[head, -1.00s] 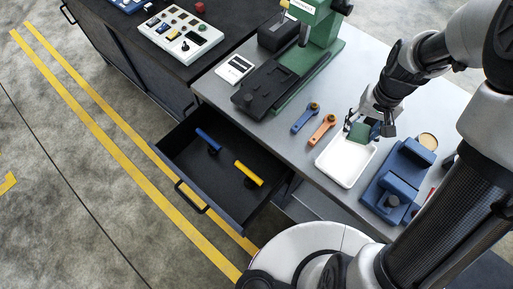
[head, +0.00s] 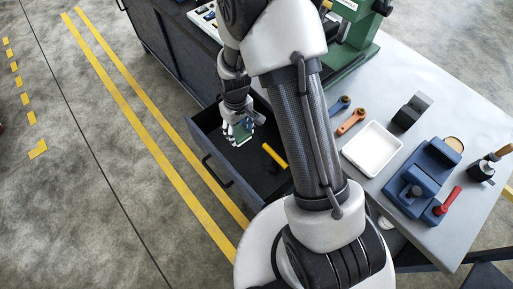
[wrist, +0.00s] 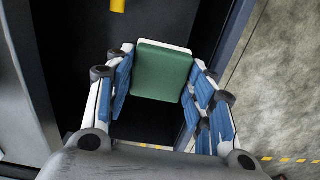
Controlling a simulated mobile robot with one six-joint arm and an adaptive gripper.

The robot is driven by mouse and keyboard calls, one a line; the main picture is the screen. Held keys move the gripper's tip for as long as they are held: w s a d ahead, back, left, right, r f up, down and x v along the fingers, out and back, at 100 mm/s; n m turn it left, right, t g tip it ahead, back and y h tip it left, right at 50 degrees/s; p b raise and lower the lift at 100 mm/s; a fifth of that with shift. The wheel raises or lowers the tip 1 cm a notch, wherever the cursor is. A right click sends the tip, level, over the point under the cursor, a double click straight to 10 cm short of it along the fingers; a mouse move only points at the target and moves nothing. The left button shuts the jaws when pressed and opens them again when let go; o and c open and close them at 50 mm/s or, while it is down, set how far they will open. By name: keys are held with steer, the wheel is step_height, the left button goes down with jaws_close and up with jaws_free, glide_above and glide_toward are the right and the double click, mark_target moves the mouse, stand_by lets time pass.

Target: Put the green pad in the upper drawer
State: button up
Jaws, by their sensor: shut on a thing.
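The green pad (wrist: 162,72) is held between the blue-padded fingers of my gripper (wrist: 165,88) in the wrist view. In the head view my gripper (head: 240,128) points down over the left part of the open drawer (head: 208,146), with the pad (head: 243,133) at its fingertips. The pad appears to be above the dark drawer floor; the exact height cannot be told. A yellow-handled tool (head: 274,155) lies in the drawer to the right of the gripper. The blue tool seen there earlier is hidden by my arm.
On the grey table stand an empty white tray (head: 372,149), blue fixture (head: 422,180), dark block (head: 411,111) and green press (head: 362,30). A blue and an orange wrench (head: 351,122) lie near the table edge. The drawer's front handle (head: 216,172) sticks out over the floor.

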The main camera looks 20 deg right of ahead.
steer(key=f+b, duration=0.2)
steer(key=f, duration=0.4)
steer(key=f+b, duration=0.2)
steer(key=f, duration=0.5)
steer(key=f+b, duration=0.2)
steer(key=f, duration=0.5)
steer(key=shift+a+f, duration=0.1)
steer(key=shift+a, duration=0.15)
steer(key=shift+f, duration=0.25)
steer(key=o, duration=1.1)
steer(key=shift+r, duration=0.1)
